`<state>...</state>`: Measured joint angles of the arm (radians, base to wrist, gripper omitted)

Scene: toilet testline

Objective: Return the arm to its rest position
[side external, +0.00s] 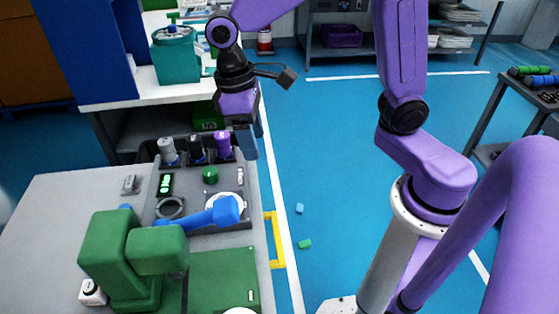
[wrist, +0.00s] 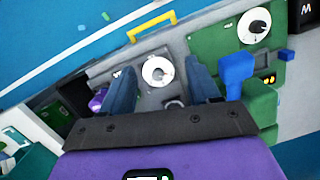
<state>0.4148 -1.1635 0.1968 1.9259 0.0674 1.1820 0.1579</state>
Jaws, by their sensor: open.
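My gripper (side external: 243,143) hangs from the purple arm above the right edge of the workbench in the side external view. In the wrist view its two blue-grey fingers (wrist: 163,88) stand apart with nothing between them except a view of the bench below. A white round dial (wrist: 158,71) on the grey panel shows between and beyond the fingers. In the side external view this white round part (side external: 226,204) is partly hidden by a blue arm-like piece (side external: 212,214). My gripper is clear of the panel and touches nothing that I can see.
A green machine (side external: 130,255) with the blue piece stands on the bench front. Grey, black and purple cylinders (side external: 222,145) stand at the panel's back. A yellow handle (side external: 275,240) juts from the bench edge. Small blocks (side external: 305,244) lie on the open blue floor. A teal container (side external: 175,57) stands behind.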

